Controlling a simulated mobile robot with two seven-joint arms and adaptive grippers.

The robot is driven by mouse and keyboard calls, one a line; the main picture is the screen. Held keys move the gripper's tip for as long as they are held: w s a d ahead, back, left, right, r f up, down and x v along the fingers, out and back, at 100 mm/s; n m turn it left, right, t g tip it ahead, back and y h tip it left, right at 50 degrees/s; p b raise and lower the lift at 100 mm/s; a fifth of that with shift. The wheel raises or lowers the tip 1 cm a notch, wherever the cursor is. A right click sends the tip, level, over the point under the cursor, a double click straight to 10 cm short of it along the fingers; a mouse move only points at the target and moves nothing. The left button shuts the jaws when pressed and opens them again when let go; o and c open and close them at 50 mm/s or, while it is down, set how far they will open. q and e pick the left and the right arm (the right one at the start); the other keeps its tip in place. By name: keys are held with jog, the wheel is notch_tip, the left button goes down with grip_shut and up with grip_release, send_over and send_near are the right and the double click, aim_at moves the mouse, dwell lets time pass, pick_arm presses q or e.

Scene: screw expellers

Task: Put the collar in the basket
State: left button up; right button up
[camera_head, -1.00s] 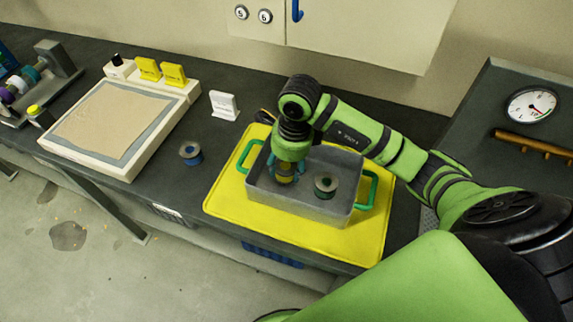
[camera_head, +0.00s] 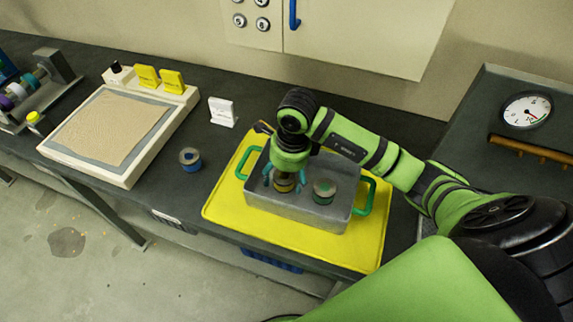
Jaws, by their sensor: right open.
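The basket is a grey metal bin (camera_head: 300,217) with green handles, standing on a yellow mat (camera_head: 228,211). My right gripper (camera_head: 284,184) points down inside the left part of the bin, with its fingers open around a yellowish and dark collar (camera_head: 284,187). I cannot tell whether the fingers touch it. A second collar, green and grey (camera_head: 324,192), sits in the right part of the bin. A third, blue and grey ring-shaped piece (camera_head: 190,160) stands on the dark bench left of the mat. My left gripper is not in view.
A white framed board (camera_head: 108,127) with a tan sheet lies on the bench to the left, with yellow cards (camera_head: 172,81) behind it. A small white sign (camera_head: 222,111) stands behind the blue piece. A rack with coloured rings (camera_head: 38,82) is at far left. A gauge panel (camera_head: 527,109) is at right.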

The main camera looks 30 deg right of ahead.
aim_at(291, 177)
notch_tip(291, 177, up, 12)
jog(key=d+b, duration=0.1)
jog(key=b, duration=0.1)
jog(key=shift+s+b, duration=0.3)
jog(key=shift+s, duration=0.15)
